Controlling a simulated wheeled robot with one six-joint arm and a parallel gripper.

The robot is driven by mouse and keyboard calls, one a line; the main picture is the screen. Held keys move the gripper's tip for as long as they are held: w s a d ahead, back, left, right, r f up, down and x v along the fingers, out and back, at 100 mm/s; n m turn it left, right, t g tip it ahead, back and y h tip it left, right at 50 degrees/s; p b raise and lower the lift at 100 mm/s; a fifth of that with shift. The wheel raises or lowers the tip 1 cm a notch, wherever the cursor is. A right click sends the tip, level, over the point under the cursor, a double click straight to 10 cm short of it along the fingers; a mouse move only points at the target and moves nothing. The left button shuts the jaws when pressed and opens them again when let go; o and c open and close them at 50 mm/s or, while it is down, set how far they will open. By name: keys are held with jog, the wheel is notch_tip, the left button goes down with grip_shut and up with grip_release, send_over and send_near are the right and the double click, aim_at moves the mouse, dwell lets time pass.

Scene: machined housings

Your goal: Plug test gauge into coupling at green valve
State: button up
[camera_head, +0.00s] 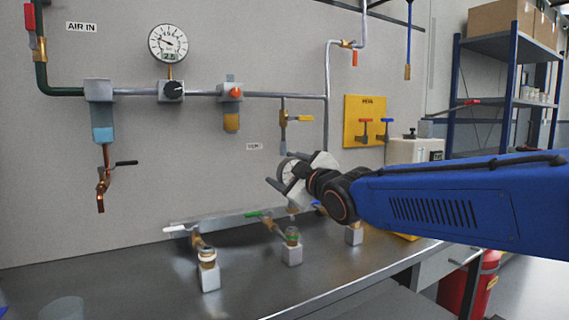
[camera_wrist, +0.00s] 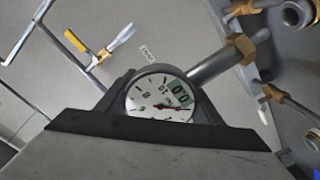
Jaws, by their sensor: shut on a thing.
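My gripper (camera_head: 290,183) is shut on the test gauge (camera_head: 287,171), a small round dial with a white face. In the wrist view the gauge (camera_wrist: 160,97) sits between the dark fingers, with a small display reading 0.0 and a metal stem with a brass hex fitting (camera_wrist: 236,48) pointing to the upper right. The green valve (camera_head: 258,213) has a green lever and a coupling (camera_head: 292,236) on a white block on the bench. The gauge is above and apart from this coupling. The gauge's lower end is partly hard to make out in the head view.
A white-lever valve with its coupling (camera_head: 207,258) stands to the left, and a blue-lever valve block (camera_head: 354,234) to the right. Wall piping with a fixed gauge (camera_head: 168,43) and a yellow lever valve (camera_head: 300,118) is behind.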

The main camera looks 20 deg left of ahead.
jog(key=shift+f, duration=2.2)
dwell(1.3)
jog(key=o, duration=1.3)
jog(key=shift+c, duration=0.2)
jog(key=shift+s+d, duration=0.1)
jog(key=v, duration=1.7)
jog(key=shift+s+d, duration=0.1)
